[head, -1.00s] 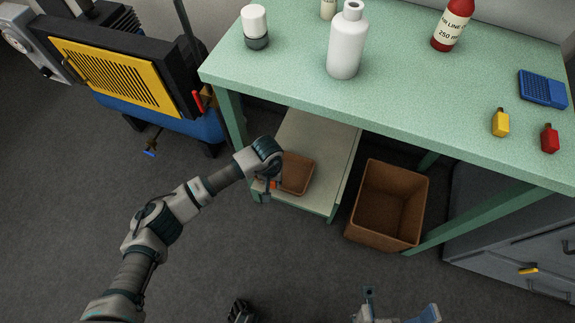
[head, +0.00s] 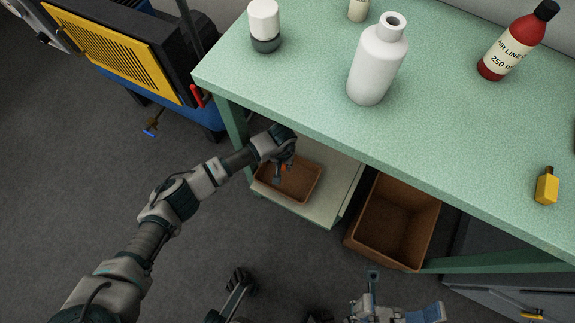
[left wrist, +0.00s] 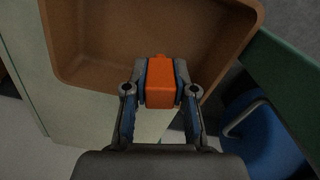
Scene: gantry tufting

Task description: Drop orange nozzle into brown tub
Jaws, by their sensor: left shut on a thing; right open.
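The orange nozzle (left wrist: 161,84) is pinched between the two fingers of my left gripper (head: 282,172). In the head view only a small bit of orange (head: 284,167) shows at the fingertips. The brown tub (head: 303,194) is a shallow open container on the pale low shelf under the green table. My left gripper is over the tub; in the left wrist view the tub (left wrist: 78,68) lies beyond the nozzle, and the part I see inside is empty. My right gripper (head: 402,299) is open at the bottom edge of the head view and holds nothing visible.
A deeper brown bin (head: 350,240) stands on the floor right of the shelf (head: 335,190). The green table (head: 300,100) overhangs the tub's far side and carries bottles, including a white one (head: 377,65). A yellow-and-black machine (head: 110,50) stands at left.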

